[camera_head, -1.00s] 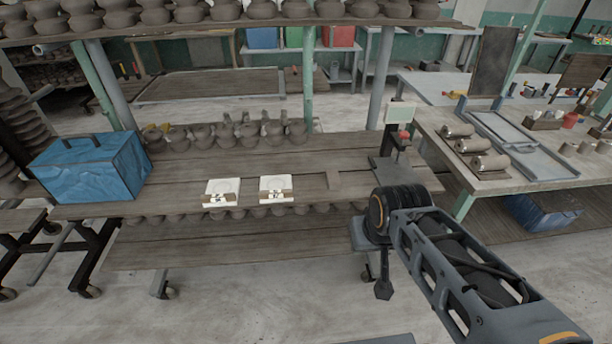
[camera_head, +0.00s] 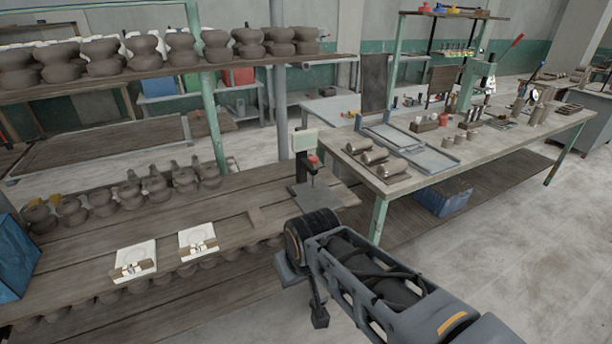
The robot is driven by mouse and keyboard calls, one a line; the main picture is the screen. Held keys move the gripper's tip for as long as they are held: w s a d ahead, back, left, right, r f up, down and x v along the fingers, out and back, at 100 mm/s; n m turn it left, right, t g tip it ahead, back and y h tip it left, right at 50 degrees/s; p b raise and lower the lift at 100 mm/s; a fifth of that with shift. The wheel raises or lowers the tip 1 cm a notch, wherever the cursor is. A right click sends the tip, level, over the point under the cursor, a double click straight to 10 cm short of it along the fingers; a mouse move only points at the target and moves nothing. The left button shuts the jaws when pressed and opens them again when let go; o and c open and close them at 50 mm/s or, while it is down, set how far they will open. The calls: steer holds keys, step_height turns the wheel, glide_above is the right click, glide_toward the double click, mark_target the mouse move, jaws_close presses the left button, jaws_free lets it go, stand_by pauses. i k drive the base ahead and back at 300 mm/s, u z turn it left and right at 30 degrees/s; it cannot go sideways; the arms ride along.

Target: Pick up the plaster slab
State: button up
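Two flat white squares that look like plaster slabs lie on the wooden shelf at the lower left: a left white slab (camera_head: 138,252) and a right white slab (camera_head: 197,235). Each has small brown and pale pieces along its front edge. I cannot tell which one the task means. My gripper (camera_head: 319,316) hangs below my wrist, right of both slabs and apart from them. My wrist and arm partly hide it, and its fingers do not show clearly enough to tell whether it is open.
Several clay pots (camera_head: 130,194) stand behind the slabs. A blue box (camera_head: 14,262) is at the left edge. A device with a pale screen (camera_head: 305,141) stands at the shelf's right end. The workbench (camera_head: 400,187) at right carries rolls and trays. Open floor (camera_head: 510,250) lies at right.

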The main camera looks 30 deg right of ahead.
mark_target(197, 238)
steer(key=u, duration=2)
steer(key=i, duration=1.85)
steer(key=z, duration=2.8)
